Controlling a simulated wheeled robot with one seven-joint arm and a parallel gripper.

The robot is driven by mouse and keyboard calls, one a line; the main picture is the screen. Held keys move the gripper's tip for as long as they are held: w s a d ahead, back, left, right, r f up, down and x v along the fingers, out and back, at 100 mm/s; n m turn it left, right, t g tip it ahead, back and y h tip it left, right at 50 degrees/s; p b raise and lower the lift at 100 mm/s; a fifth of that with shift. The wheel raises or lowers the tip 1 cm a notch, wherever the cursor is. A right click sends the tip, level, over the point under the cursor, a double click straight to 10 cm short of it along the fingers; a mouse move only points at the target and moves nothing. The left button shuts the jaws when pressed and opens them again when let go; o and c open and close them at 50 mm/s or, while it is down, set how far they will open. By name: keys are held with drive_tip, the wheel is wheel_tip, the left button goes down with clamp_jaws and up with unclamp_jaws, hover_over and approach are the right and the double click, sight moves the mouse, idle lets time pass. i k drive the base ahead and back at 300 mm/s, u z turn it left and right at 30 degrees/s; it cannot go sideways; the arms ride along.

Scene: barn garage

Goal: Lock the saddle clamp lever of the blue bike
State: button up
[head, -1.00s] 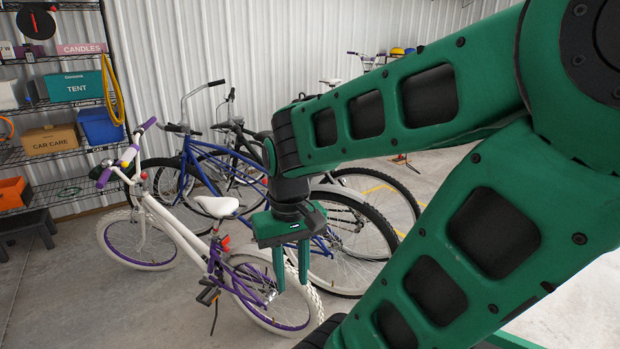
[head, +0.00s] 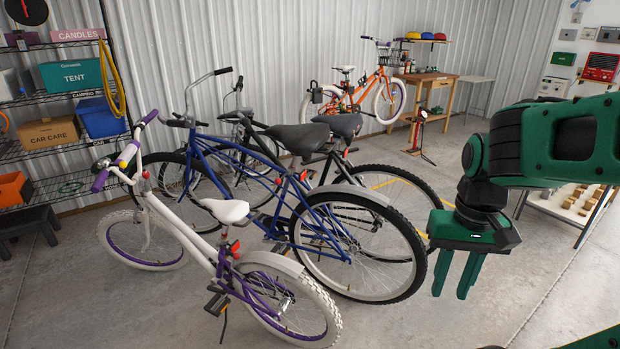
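The blue bike (head: 240,158) stands in the middle of the head view, behind a white and purple bike. Its dark grey saddle (head: 298,137) sits on a seat post. A small red part (head: 304,175), apparently the saddle clamp lever, shows at the base of that post. It is too small to tell whether the lever is open or closed. My gripper (head: 456,275) points down to the right of the blue bike's rear wheel. Its fingers are apart with nothing between them, and it is clear of the bikes.
The white and purple bike (head: 190,238) stands in front, with its own red clamp (head: 235,248). A black bike's saddle (head: 341,124) is close behind the blue one. An orange bike (head: 352,95), workbench (head: 430,78) and red work light (head: 422,116) are farther back.

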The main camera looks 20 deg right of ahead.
sight(278, 181)
drive_tip(key=z, duration=0.15)
drive_tip(key=i, duration=1)
drive_tip(key=z, duration=0.05)
drive_tip(key=k, duration=0.7)
drive_tip(key=u, duration=0.6)
drive_tip(key=i, duration=0.9)
drive_tip(key=z, duration=0.05)
